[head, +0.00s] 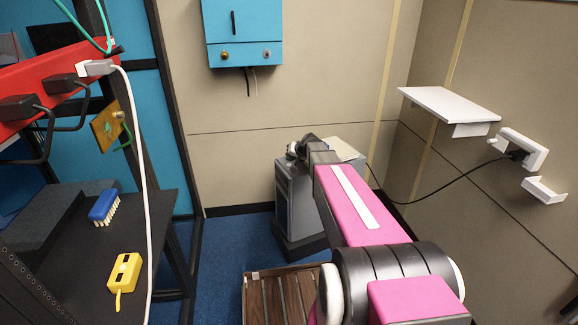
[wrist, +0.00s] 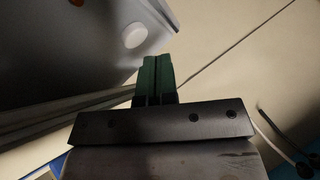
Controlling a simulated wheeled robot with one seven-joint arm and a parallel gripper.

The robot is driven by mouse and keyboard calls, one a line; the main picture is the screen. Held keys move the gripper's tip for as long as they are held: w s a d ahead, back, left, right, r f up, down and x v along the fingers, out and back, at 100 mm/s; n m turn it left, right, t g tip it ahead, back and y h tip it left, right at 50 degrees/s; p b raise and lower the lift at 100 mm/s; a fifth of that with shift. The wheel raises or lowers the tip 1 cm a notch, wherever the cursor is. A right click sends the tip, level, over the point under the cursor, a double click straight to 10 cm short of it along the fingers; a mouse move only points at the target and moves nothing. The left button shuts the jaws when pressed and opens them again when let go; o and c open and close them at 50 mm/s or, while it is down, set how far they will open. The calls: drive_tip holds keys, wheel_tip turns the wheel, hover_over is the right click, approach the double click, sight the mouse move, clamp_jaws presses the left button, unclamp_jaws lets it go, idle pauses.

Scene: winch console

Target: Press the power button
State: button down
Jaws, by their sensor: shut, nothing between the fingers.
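A grey upright cabinet (head: 294,200) stands on the floor beyond my arm in the head view. My arm covers part of its top and right side. In the wrist view a grey panel (wrist: 60,55) fills the upper left. It carries a round white button (wrist: 135,35) and an orange spot (wrist: 77,2) cut by the top edge. I cannot tell which is the power button. My gripper (wrist: 156,58) is shut and empty, its green fingertips just below and right of the white button in the picture. I see no clear contact. In the head view the fingertips are hidden.
A black cable (head: 432,194) runs from a wall socket (head: 522,148) towards the cabinet. A white wall shelf (head: 450,104) is at the right. A slatted wooden crate (head: 282,298) stands below my arm. A dark bench (head: 75,250) stands left.

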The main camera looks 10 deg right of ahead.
sight(290, 164)
drive_tip(key=shift+r, duration=2.65)
